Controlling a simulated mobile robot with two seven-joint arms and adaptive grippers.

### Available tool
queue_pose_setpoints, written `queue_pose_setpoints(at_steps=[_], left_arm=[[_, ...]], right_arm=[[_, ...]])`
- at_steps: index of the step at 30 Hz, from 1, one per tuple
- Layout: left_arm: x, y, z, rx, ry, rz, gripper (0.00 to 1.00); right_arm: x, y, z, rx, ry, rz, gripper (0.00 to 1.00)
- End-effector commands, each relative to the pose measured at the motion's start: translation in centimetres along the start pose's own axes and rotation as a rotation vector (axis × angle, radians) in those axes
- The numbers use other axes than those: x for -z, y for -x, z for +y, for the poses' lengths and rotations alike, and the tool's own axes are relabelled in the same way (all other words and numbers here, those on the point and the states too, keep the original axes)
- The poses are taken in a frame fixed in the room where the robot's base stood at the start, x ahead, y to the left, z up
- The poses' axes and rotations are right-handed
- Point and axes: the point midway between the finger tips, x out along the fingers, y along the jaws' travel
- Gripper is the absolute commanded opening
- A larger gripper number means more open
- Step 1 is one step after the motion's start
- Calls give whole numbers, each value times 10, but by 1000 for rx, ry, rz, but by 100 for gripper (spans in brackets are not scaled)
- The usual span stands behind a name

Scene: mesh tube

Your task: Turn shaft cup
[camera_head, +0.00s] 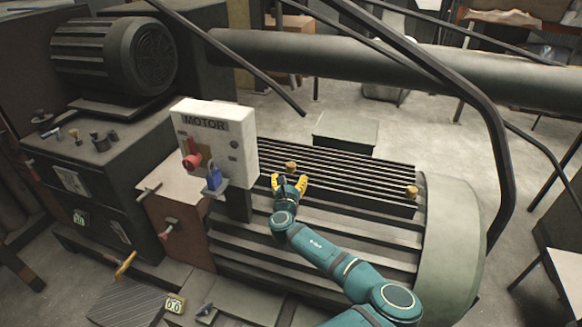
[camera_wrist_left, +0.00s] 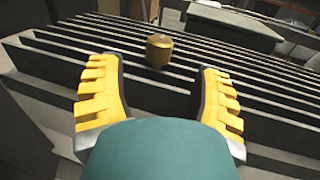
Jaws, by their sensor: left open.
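A small brass cup (camera_head: 291,166) sits on the dark slatted top of the large machine, just past my left gripper (camera_head: 289,181). In the left wrist view the cup (camera_wrist_left: 159,50) stands upright beyond the fingertips and roughly centred between them. My left gripper (camera_wrist_left: 158,75) is open, its yellow fingers spread on either side with nothing between them. The cup appears apart from both fingers. A second brass cup (camera_head: 411,192) sits at the right end of the slats. My right gripper is not in view.
A white MOTOR box (camera_head: 216,140) with a red knob (camera_head: 192,161) and blue padlock (camera_head: 214,179) stands left of the gripper. A thick pipe (camera_head: 400,68) and a dark bent rail (camera_head: 497,150) frame the back and right. The slats (camera_head: 345,178) between the cups are clear.

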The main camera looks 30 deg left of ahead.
Motion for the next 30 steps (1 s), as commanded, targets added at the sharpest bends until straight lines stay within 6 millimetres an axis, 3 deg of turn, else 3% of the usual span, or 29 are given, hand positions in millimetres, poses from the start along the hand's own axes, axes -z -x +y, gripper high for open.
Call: queue_pose_setpoints(at_steps=[6,12,25,26,30], left_arm=[[1,-42,1,0,3,0,65],[1,-64,0,-1,3,1,65],[0,-72,0,-1,1,1,65],[0,-72,0,-1,2,1,60],[0,-72,0,-1,2,1,11]], right_arm=[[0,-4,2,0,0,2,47],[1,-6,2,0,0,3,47],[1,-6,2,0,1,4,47],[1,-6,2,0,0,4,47],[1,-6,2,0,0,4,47]])
